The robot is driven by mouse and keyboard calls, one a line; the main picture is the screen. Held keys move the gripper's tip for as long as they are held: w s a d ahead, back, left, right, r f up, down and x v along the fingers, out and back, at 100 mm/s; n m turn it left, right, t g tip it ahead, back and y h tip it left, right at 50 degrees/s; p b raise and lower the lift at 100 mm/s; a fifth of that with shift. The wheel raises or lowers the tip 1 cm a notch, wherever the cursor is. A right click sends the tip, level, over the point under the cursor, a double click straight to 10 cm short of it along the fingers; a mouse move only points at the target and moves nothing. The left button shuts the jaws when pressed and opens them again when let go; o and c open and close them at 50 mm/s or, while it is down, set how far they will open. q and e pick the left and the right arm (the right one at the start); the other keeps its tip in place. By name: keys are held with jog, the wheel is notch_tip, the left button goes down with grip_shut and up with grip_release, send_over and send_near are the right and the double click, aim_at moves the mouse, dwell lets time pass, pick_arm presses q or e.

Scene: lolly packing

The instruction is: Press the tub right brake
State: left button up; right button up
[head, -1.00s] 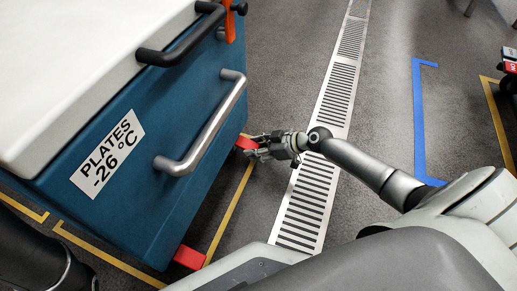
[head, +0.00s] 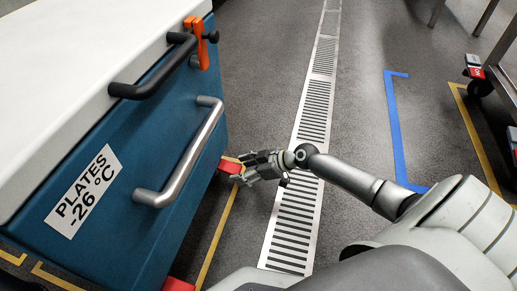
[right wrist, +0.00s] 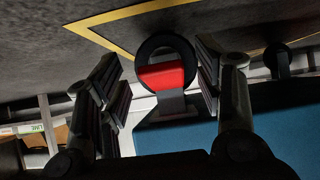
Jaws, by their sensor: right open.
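The tub (head: 30,178) is a blue box with a white lid and a label "PLATES -26 °C", at the left of the head view. A red brake pedal (head: 230,166) sticks out low at its far right corner. A second red pedal (head: 178,285) shows at the bottom edge. My right gripper (head: 243,169) is open, right at the far pedal; I cannot tell whether it touches. In the right wrist view the red pedal (right wrist: 167,75) sits between the spread fingers, in front of a dark caster wheel (right wrist: 168,46). My left gripper is out of view.
The tub carries a grey handle (head: 190,160), a black handle (head: 150,85) and an orange latch (head: 200,45). A floor drain grate (head: 300,195) runs beside my right arm. Wheeled furniture with red brakes (head: 474,66) stands at the right. The floor between is clear.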

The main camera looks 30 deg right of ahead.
jog(key=v, duration=1)
jog(key=shift+d, duration=0.1)
